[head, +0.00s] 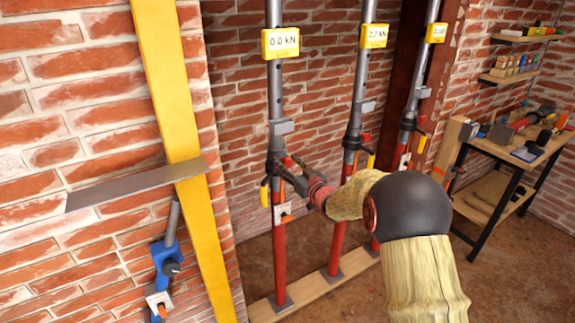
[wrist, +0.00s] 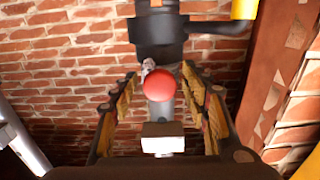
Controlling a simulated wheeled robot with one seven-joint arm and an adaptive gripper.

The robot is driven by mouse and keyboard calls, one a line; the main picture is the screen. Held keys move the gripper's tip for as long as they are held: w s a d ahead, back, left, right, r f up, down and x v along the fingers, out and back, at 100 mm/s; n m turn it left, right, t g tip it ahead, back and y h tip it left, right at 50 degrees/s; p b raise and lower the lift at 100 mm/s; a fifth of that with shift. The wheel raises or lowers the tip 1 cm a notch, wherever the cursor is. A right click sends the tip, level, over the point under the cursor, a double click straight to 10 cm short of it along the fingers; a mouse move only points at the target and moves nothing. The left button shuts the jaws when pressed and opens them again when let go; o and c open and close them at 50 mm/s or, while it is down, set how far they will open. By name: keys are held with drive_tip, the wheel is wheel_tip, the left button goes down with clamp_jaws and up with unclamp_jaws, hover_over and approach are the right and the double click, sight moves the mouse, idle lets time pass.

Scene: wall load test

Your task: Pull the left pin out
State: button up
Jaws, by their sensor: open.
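The left prop (head: 276,98) is a grey tube over a red lower tube, with a yellow display reading 0.0 kN. My gripper (head: 284,164) is at this prop's collar, and my arm comes in from the right. In the wrist view the left pin's red ball knob (wrist: 160,84) lies between my open fingers (wrist: 160,73), with gaps on both sides. The dark collar (wrist: 158,37) is just beyond it. A white block (wrist: 163,138) shows below the knob. The pin's shaft is mostly hidden behind the knob.
The middle prop (head: 357,105) and right prop (head: 418,80) stand close to the right, with yellow displays. A yellow post (head: 175,85) and a grey plate (head: 135,186) are at the left. A workbench (head: 505,150) with tools stands at the far right.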

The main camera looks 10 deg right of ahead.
drive_tip(key=shift+c, duration=0.8)
clamp_jaws()
drive_tip(key=shift+s, duration=0.1)
